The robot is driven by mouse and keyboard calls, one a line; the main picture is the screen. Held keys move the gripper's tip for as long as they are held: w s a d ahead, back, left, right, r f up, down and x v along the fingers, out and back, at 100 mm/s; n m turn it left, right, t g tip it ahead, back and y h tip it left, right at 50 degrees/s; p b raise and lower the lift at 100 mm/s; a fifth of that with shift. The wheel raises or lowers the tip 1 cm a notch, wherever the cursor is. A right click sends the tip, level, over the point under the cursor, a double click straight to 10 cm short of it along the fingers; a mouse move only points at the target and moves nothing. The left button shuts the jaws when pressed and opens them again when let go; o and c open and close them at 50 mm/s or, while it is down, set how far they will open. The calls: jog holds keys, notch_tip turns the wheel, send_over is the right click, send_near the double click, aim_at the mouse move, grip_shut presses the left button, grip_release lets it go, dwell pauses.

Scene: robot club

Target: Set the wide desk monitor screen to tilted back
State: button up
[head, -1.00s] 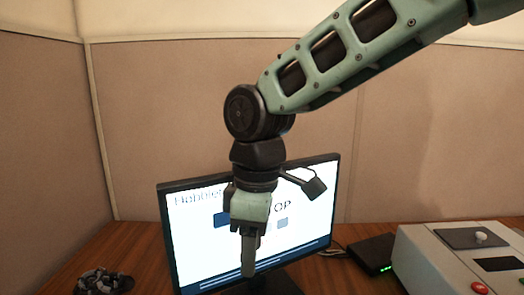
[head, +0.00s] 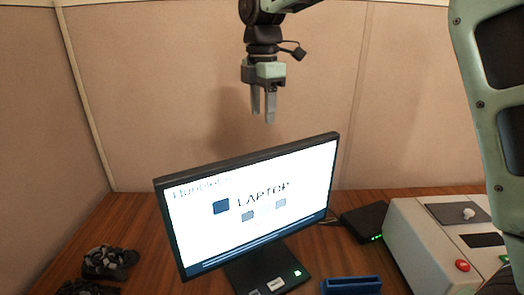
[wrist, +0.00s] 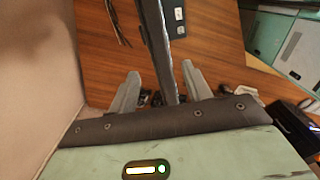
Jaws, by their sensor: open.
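The wide desk monitor (head: 250,205) stands on the desk with its lit screen facing me, turned a little to the left. Its dark stand base (head: 262,278) shows below. The screen looks near upright; its exact tilt is hard to tell. My gripper (head: 263,117) is open and empty, pointing down above the monitor's top edge, apart from it in the head view. In the wrist view, the monitor (wrist: 160,45) shows nearly edge-on as a dark strip running between the two spread fingers of my gripper (wrist: 160,69). The back of the screen is hidden in the head view.
A black box with green lights (head: 363,222) and a grey control box with a red button (head: 425,240) stand to the right. A blue tray (head: 351,286) lies in front. Dark coiled items (head: 108,262) lie at the left. Partition walls (head: 200,80) close off the back and left.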

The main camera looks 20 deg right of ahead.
aim_at(262, 152)
notch_tip(262, 152, down, 12)
jog(key=shift+r+p, duration=0.1)
jog(key=shift+p, duration=0.95)
